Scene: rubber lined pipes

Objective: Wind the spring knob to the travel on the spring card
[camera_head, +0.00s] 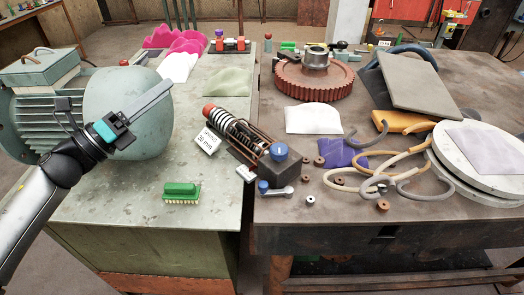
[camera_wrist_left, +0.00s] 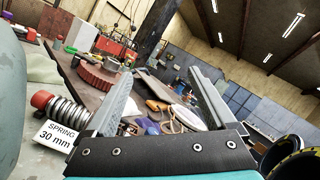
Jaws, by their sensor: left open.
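The spring unit lies across the gap between the two bench tops, with a pale coil spring (camera_head: 236,128) and a red end cap (camera_head: 209,112). A blue round knob (camera_head: 278,152) sits on the dark block (camera_head: 282,171) at its near end. The white spring card (camera_head: 207,140) leans beside the spring; in the left wrist view the card (camera_wrist_left: 62,137) reads "SPRING 30 mm". My left gripper (camera_head: 118,100) is open and empty, up and left of the spring unit, in front of the green motor housing. My right gripper is not in view.
A smaller blue-ended part (camera_head: 275,188) lies near the block. A red gear wheel (camera_head: 313,80), hoses (camera_head: 385,175) and round plates (camera_head: 480,160) crowd the right bench. The left bench's front is mostly clear.

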